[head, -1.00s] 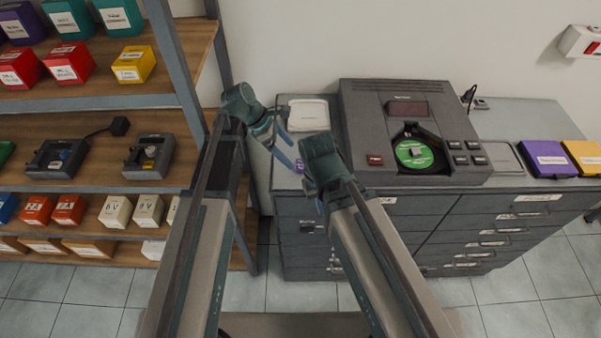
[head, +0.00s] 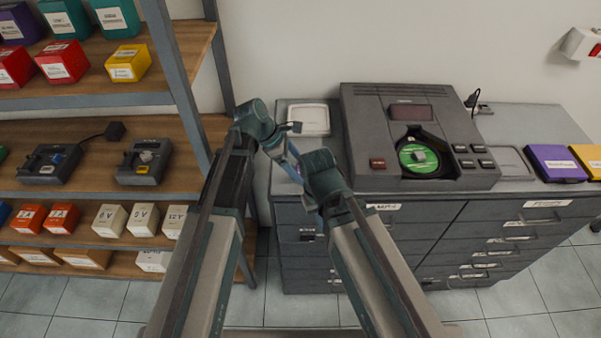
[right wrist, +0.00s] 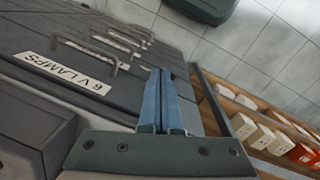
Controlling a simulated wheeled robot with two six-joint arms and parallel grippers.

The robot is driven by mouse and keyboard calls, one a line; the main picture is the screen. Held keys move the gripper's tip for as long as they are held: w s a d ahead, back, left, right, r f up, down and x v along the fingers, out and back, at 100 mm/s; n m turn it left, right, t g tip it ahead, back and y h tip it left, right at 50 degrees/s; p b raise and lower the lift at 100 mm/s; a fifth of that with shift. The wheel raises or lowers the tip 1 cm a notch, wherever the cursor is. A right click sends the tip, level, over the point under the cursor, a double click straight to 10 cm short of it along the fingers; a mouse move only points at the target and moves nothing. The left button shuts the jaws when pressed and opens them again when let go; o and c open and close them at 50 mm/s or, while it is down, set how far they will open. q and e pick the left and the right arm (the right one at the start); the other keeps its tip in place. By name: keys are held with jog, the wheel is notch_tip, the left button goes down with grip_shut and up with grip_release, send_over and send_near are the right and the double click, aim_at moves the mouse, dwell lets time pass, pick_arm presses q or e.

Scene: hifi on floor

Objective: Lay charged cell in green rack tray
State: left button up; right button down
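Two dark charger-like units stand on the middle shelf in the head view, the left one (head: 38,169) with a small bluish piece and the right one (head: 137,180) with a pale grey piece. I cannot tell which piece is a charged cell. A green edge (head: 2,153) shows at the far left of that shelf; I cannot tell if it is the tray. My left gripper (head: 290,145) is over the cabinet's left end, its fingers partly turned away. My right gripper (head: 320,210) is in front of the cabinet; in the right wrist view its blue fingers (right wrist: 163,85) are together and empty.
The shelf post (head: 178,85) stands between shelves and cabinet. Tiled floor is clear in front.

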pick_arm(q)
grip_shut()
jog(key=shift+r, duration=0.2)
pick_arm(e)
jog(key=shift+r, duration=0.25)
